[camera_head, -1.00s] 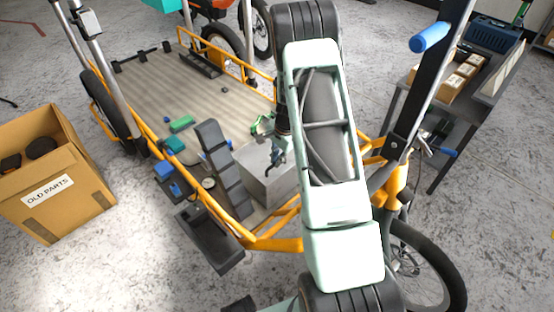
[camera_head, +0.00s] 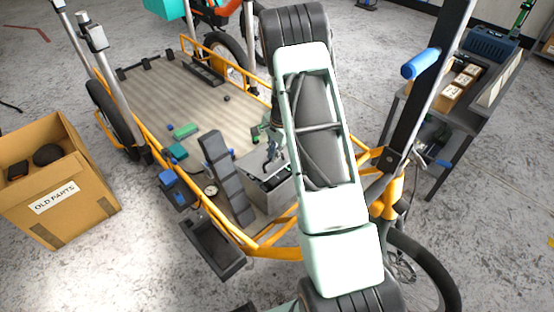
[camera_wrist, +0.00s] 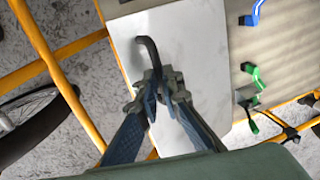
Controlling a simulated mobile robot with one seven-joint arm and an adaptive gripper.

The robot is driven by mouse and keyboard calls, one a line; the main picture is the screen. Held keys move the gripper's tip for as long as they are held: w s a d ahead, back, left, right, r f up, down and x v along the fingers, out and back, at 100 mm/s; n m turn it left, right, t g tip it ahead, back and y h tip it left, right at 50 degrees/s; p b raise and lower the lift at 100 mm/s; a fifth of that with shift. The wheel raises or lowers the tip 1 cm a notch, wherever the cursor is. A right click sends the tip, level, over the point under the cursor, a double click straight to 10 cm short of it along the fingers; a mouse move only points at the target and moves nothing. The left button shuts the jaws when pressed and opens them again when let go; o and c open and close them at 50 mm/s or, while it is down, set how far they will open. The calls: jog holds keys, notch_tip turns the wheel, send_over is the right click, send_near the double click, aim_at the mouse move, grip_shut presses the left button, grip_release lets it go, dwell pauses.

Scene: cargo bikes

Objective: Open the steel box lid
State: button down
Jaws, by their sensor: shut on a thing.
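The steel box (camera_head: 262,197) stands on the near end of the cargo bike's bed. Its lid (camera_wrist: 195,60) is a plain pale grey panel that fills the middle of the wrist view. In the head view the lid is raised, and a dark opening shows below it; my arm hides part of the box. A dark curved handle (camera_wrist: 148,48) sticks out from the lid. My gripper (camera_wrist: 160,88) is shut on this handle. In the head view my gripper (camera_head: 272,155) shows above the box, partly covered by my arm.
A dark segmented strip (camera_head: 228,178) lies left of the box. A black tray (camera_head: 214,248) hangs outside the yellow frame. A cardboard box (camera_head: 58,185) stands on the floor at left. A bench (camera_head: 450,110) stands at right. The bed's far part is mostly clear.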

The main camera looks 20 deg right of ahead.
jog(key=w+a+r+p, duration=0.2)
jog(key=w+a+r, duration=0.2)
jog(key=w+r, duration=0.2)
jog(key=shift+w, duration=0.9)
jog(key=c, duration=2.6)
grip_release()
jog(key=shift+f, duration=0.15)
jog(key=shift+c, duration=0.2)
jog(key=o, duration=0.5)
jog(key=shift+s+f, duration=0.15)
jog(key=shift+o, duration=0.5)
jog(key=shift+f, duration=0.3)
jog(key=shift+r, duration=0.15)
jog(key=shift+d, duration=0.1)
jog(key=w+a+r+p, duration=0.2)
jog(key=w+r+p, duration=0.3)
jog(key=w+r, duration=0.3)
jog(key=shift+a+r, duration=0.25)
jog(key=shift+r, duration=0.45)
